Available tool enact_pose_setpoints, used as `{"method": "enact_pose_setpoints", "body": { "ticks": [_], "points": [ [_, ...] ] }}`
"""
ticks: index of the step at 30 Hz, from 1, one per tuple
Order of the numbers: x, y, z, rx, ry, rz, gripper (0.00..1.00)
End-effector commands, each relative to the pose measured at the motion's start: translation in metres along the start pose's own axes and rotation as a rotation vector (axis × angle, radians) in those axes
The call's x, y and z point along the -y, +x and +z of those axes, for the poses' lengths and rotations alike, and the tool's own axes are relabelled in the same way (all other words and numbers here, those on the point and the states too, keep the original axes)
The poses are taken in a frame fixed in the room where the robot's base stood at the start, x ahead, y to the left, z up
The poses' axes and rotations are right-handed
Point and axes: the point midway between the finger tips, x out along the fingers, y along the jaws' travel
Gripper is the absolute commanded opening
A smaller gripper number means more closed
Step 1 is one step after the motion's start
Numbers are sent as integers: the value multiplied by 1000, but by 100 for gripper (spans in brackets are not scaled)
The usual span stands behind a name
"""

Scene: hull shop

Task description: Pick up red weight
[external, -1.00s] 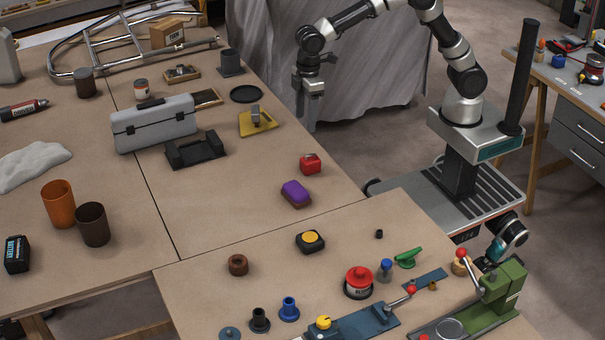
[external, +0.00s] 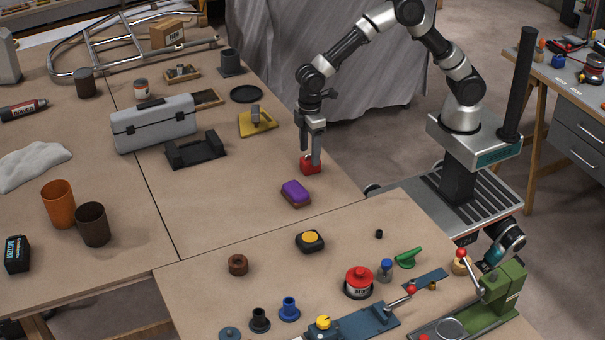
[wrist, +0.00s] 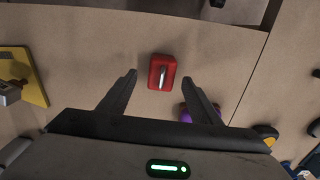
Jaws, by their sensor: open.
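The red weight (external: 308,164) sits on the wooden table near its right edge. It is a small red block with a metal handle on top, seen in the wrist view (wrist: 162,72). My gripper (external: 311,158) points down over the weight, its fingers partly covering it in the external view. In the wrist view my gripper (wrist: 160,78) is open and empty, with one finger to each side of the weight and a gap on both sides. I cannot tell exactly how far the fingertips are above the table.
A purple sponge-like block (external: 296,191) lies close to the weight, also near the right finger in the wrist view (wrist: 186,113). A yellow tool on a plate (external: 258,123) and a black holder (external: 196,150) stand to the left. Bare table lies between them.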

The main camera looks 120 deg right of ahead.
Motion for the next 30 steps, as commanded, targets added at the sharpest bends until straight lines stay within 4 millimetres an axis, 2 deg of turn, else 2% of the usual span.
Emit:
{"method": "enact_pose_setpoints", "body": {
  "ticks": [8,16,26,30],
  "points": [
    [3,42,3,2,-1,-1,58],
    [2,45,2,0,-1,0,58],
    [2,45,2,0,-1,0,2],
    [2,44,2,-2,-1,1,0]
  ]
}}
